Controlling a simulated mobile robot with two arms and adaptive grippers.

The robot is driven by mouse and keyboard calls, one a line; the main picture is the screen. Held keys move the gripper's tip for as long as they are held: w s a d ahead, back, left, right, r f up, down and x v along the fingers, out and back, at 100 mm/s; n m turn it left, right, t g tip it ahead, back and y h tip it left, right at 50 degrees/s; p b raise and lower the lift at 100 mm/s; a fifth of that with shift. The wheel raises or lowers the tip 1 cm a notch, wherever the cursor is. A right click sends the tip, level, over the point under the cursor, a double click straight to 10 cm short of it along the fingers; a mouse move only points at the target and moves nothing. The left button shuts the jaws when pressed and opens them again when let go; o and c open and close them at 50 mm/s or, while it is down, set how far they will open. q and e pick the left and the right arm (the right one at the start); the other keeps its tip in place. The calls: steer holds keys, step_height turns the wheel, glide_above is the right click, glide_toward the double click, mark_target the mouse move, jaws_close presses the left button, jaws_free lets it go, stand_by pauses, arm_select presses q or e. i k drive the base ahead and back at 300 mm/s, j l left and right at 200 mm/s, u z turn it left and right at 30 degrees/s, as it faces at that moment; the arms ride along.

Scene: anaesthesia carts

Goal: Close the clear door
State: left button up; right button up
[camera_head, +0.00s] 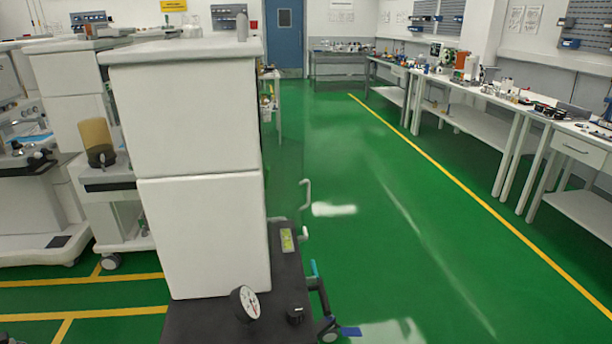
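A tall white cart cabinet (205,190) stands close in front of me, on a dark base shelf (283,265). A pale, bent handle (306,193) stands out over the floor just right of the cabinet. A faint, hazy see-through area lies around and beyond this handle. It may be the clear door standing open, but its edges are too faint to trace, and I cannot tell its angle. Neither of my grippers shows in the head view.
Other carts (40,190) crowd the left. Green floor (420,240) is open to the right, up to the workbenches (490,95).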

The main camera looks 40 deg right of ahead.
mark_target(307, 181)
steer(key=l+u, duration=0.1)
steer(key=l, duration=0.5)
steer(key=l+u, duration=0.1)
steer(key=l, duration=0.5)
steer(key=k+l+u, duration=0.1)
steer(key=l, duration=0.45)
steer(key=k+l+u, duration=0.15)
steer(key=l, duration=0.45)
steer(key=k+l+u, duration=0.1)
steer(key=l, duration=0.45)
